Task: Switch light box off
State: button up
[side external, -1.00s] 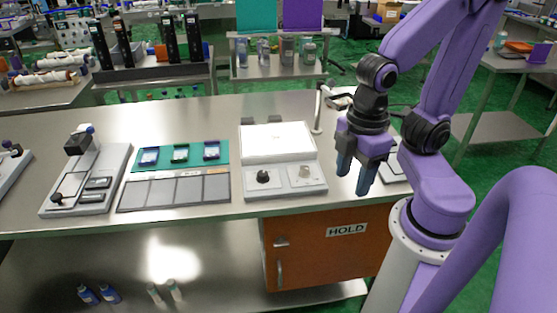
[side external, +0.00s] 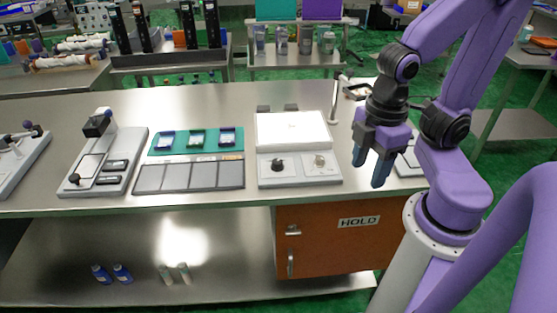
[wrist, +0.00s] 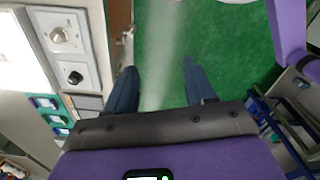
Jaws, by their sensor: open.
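The light box (side external: 292,131) stands on the steel bench with a bright white, lit-looking panel. Its front control strip carries a black knob (side external: 277,165) on the left and a pale metallic switch or knob (side external: 319,161) on the right. In the wrist view the bright panel (wrist: 25,60) is at the left edge, with the metallic control (wrist: 59,36) and the black knob (wrist: 75,77) beside it. My gripper (side external: 367,172) is open and empty, to the right of the light box, apart from it. Its two blue fingers (wrist: 159,68) point down over green floor in the wrist view.
Left of the light box lie a dark panelled tray (side external: 190,177), a green mat (side external: 170,150) with small trays, and a grey device (side external: 103,160). A thin upright post (side external: 335,102) stands behind, near my gripper. An orange HOLD cabinet (side external: 325,250) is under the bench.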

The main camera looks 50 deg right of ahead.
jog(key=shift+o, duration=0.4)
jog(key=r+m, duration=0.2)
jog(key=m, duration=1.9)
send_over(277, 161)
notch_tip(277, 161, down, 17)
jog(key=shift+d+f, duration=0.1)
jog(key=shift+f, duration=0.1)
jog(key=c, duration=1)
